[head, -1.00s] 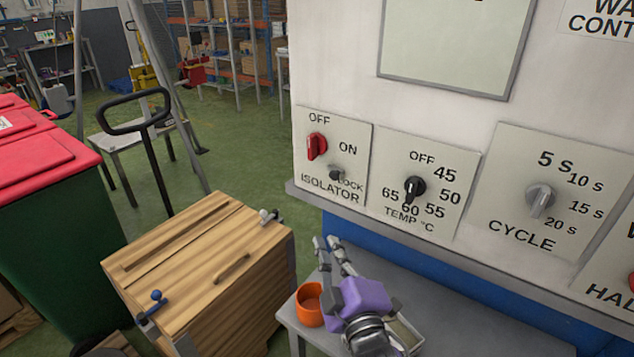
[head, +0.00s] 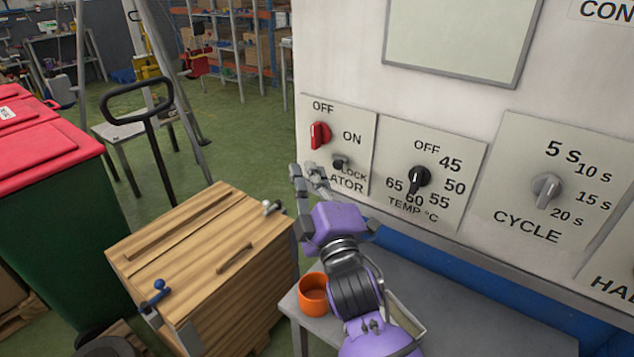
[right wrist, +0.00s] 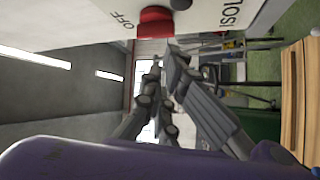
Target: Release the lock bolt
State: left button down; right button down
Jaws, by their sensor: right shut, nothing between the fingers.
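The lock bolt (head: 340,162) is a small dark knob beside the LOCK label on the isolator plate (head: 362,124). Above it is the red isolator switch (head: 319,135), which also shows at the top of the right wrist view (right wrist: 155,22). A dark knob at that view's top edge, next to the red switch, looks like the bolt (right wrist: 181,4). My right gripper (head: 308,170) is shut and empty, just below and left of the bolt in the head view and apart from it. It hides part of the ISOLATOR lettering. My left gripper is not in view.
The temperature dial (head: 419,180) and cycle dial (head: 546,190) are right of the isolator. Below my right arm is a grey table (head: 470,310) with an orange cup (head: 313,294). A wooden crate (head: 200,250) stands to the left.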

aim_at(337, 161)
jog(key=x, duration=0.6)
jog(key=d, duration=0.1)
jog(key=s+d+f, duration=0.1)
jog(key=d+p, duration=0.1)
jog(key=shift+s+d+f, duration=0.25)
jog(key=shift+s+f, duration=0.1)
jog(key=shift+f, duration=0.05)
